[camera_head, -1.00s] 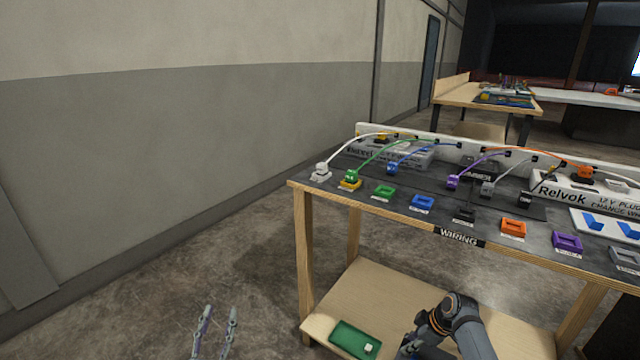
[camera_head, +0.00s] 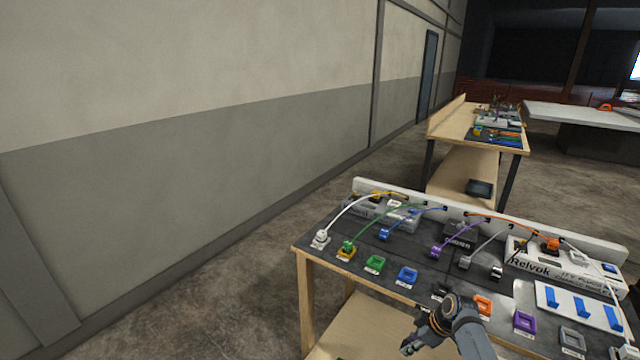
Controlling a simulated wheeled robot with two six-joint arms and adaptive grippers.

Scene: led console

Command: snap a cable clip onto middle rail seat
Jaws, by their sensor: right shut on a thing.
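My right gripper (camera_head: 408,347) is low in front of the table's front edge, its fingers pointing down and left. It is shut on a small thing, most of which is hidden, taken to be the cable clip. Whether these are the rail seats is not clear. The gripper is well to the left of the board and apart from it. My left gripper is not in view.
Coloured sockets, including green (camera_head: 375,264), blue (camera_head: 407,276) and purple (camera_head: 525,321), line the table's front (camera_head: 330,265). A white box (camera_head: 530,262) stands behind the board. Floor is clear to the left.

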